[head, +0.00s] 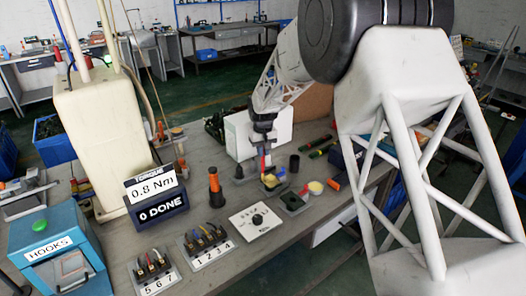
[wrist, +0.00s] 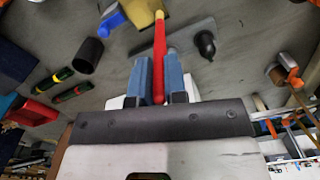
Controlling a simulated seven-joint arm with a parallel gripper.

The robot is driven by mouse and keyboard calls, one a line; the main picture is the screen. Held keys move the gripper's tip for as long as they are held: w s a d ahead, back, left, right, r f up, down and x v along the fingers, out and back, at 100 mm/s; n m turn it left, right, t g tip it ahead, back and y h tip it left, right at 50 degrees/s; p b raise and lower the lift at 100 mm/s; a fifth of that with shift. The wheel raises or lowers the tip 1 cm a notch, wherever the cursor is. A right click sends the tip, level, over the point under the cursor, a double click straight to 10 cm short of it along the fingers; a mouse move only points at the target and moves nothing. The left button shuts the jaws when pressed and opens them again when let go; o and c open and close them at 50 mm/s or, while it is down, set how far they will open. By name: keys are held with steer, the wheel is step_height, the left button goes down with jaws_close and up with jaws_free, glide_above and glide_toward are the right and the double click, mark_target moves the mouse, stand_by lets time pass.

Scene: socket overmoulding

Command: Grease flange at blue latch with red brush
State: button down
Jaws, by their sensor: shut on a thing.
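My gripper (head: 263,146) points down over the middle of the bench and is shut on the red brush (wrist: 159,55). The brush handle stands between the two blue-grey fingers in the wrist view, and its yellow end reaches the edge of a yellow part (wrist: 147,8). The brush shows as a small red piece under my gripper in the head view (head: 264,163). A blue piece (wrist: 112,20), perhaps the blue latch, lies beside the yellow part. The flange is too small to make out, and I cannot tell whether the brush touches it.
The torque display (head: 157,197) reads 0.8 Nm, 0 DONE. Numbered racks (head: 207,240) are in front.

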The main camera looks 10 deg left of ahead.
steer(key=shift+s+d+f, duration=0.1)
steer(key=shift+s+d, duration=0.05)
steer(key=shift+s+d, duration=0.5)
steer(key=shift+w+a, duration=0.1)
stand_by(0.4)
steer(key=shift+w+a, duration=0.5)
stand_by(0.4)
steer(key=shift+s+d, duration=0.55)
steer(key=shift+s, duration=0.05)
